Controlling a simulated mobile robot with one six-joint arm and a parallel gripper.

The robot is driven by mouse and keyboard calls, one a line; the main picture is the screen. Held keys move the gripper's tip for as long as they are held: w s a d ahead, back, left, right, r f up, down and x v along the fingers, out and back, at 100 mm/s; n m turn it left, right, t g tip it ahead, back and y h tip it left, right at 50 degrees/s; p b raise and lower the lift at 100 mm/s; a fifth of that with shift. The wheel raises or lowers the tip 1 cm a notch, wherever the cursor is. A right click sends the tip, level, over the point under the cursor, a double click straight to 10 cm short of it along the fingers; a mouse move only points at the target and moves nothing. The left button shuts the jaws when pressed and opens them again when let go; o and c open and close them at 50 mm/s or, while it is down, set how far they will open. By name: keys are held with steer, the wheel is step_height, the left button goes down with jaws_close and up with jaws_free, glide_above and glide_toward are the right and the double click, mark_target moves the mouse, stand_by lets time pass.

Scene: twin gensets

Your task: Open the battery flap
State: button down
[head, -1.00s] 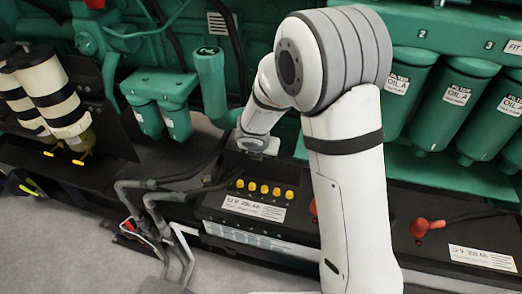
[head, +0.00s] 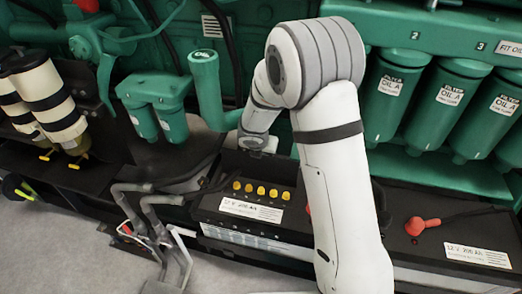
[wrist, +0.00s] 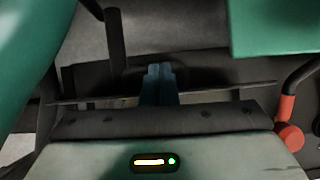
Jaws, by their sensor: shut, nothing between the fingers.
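The near battery (head: 236,221) is a dark box with a row of yellow caps (head: 262,190) and a white label (head: 250,210). My gripper (wrist: 160,72) shows in the wrist view as two bluish fingers close together, shut and empty, in front of a dark panel (wrist: 205,74). I cannot tell whether that panel is the battery flap or whether the fingers touch it. In the head view my wrist is low behind the yellow caps, and the fingertips are hidden. No flap can be clearly made out there.
Green oil filters (head: 450,94) hang at the right above a second battery with a red terminal (head: 416,226). A green pipe (head: 207,88) stands left of my wrist. Open grey floor (head: 60,255) lies at lower left.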

steer(key=w+r+p+v, duration=0.1)
steer(key=w+p+v, duration=0.1)
steer(key=p+v, duration=0.7)
steer(key=s+d+r+m+g+h, duration=0.1)
steer(key=s+d+r+m, duration=1)
steer(key=d+r+m, duration=0.4)
steer(key=s+r+m+g+y, duration=0.1)
steer(key=s+r+m, duration=0.1)
steer(key=s+m, duration=0.6)
steer(key=s+r+m+y, duration=0.1)
steer(key=s+r+m, duration=0.1)
steer(key=s+m, duration=0.7)
steer(key=shift+s+r+m+g+y+b, duration=0.3)
steer(key=shift+s+r+g+y+b, duration=0.05)
steer(key=shift+s+g+y+b, duration=0.1)
